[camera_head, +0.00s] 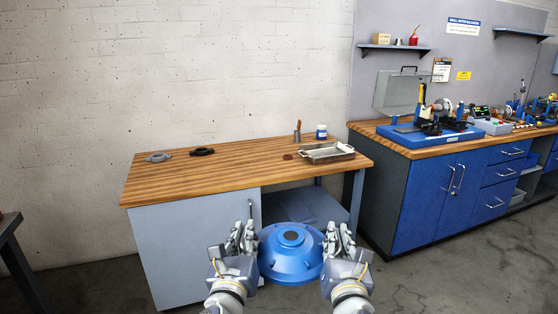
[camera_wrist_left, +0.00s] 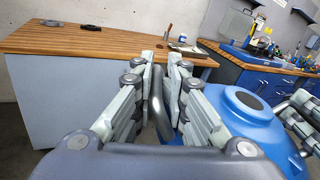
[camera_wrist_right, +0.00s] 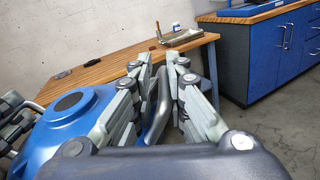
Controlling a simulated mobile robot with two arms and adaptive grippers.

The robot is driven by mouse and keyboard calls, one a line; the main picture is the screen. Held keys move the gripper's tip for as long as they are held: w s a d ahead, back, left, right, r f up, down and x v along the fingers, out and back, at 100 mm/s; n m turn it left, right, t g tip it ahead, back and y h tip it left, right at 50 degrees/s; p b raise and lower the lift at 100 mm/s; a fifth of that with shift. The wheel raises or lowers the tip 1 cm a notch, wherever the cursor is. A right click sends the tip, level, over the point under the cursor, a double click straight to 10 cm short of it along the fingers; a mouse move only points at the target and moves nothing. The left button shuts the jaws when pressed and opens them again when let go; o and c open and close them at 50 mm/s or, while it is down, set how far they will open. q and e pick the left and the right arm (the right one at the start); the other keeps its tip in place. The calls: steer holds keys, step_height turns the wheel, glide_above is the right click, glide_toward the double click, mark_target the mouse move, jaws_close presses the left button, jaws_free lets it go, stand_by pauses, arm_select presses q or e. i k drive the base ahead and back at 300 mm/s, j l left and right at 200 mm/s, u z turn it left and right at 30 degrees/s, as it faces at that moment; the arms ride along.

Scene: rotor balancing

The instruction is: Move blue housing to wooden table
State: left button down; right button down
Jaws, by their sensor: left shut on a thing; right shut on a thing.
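The blue housing (camera_head: 290,254) is a wide bell shape with a dark round centre on top. It is held between my two grippers, in front of the wooden table (camera_head: 226,166) and apart from it. My left gripper (camera_head: 242,236) is shut on a dark curved handle at the housing's left side; the handle shows in the left wrist view. My right gripper (camera_head: 338,240) is shut on the matching handle at the right side, seen in the right wrist view. The housing's underside is hidden.
On the wooden table lie a grey ring part (camera_head: 158,157), a black part (camera_head: 202,151), a metal tray (camera_head: 327,152), a small dark red piece (camera_head: 288,157), a brush cup (camera_head: 297,134) and a blue-and-white jar (camera_head: 321,131). The table's front left is clear. A blue cabinet bench (camera_head: 430,192) stands right.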

mark_target(243, 162)
steer(key=i+j, duration=0.1)
steer(key=i, duration=2.65)
steer(key=i+l+u, duration=0.1)
steer(key=i+u, duration=0.35)
steer(key=u, duration=0.3)
